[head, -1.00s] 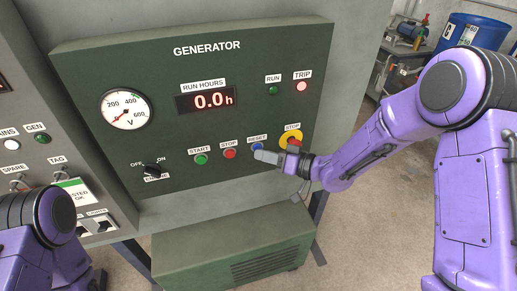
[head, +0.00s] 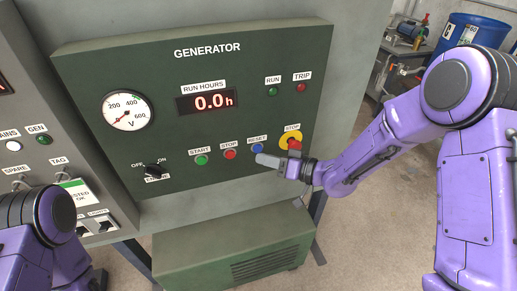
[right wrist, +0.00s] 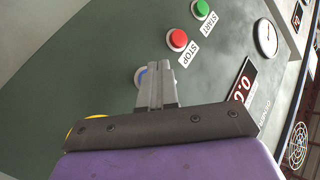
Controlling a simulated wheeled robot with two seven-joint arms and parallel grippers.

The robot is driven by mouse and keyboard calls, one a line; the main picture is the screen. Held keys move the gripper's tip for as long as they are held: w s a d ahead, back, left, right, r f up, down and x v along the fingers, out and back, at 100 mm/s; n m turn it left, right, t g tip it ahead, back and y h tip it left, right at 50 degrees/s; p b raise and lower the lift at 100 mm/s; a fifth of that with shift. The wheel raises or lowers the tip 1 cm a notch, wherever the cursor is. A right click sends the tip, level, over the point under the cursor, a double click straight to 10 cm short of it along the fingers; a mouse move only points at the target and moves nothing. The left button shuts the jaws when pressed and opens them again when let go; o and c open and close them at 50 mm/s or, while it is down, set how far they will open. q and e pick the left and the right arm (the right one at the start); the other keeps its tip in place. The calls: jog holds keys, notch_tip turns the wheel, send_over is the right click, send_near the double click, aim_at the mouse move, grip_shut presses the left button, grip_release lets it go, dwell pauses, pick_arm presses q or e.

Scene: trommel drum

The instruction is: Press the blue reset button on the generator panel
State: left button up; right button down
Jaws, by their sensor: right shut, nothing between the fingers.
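The blue reset button (head: 257,148) sits on the dark green generator panel (head: 160,60), under its RESET label, between the red stop button and the yellow-ringed stop. My right gripper (head: 262,159) is shut and empty, its tips just below the button in the head view. The button shows whole there, and a small gap seems to lie between. In the right wrist view the fingers (right wrist: 158,68) cover most of the blue button (right wrist: 141,75). The TRIP lamp (head: 301,88) looks dark red. My left arm shows at lower left, but its gripper is out of view.
The red stop button (head: 230,154) and green start button (head: 201,160) lie left of the blue one. The yellow-ringed emergency stop (head: 291,142) is close above my right gripper. A grey cabinet (head: 60,135) stands at left.

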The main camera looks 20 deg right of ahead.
jog(key=shift+s, duration=0.1)
jog(key=s, duration=0.4)
jog(key=shift+s+d+p, duration=0.1)
jog(key=shift+s+p, duration=0.3)
dwell(0.6)
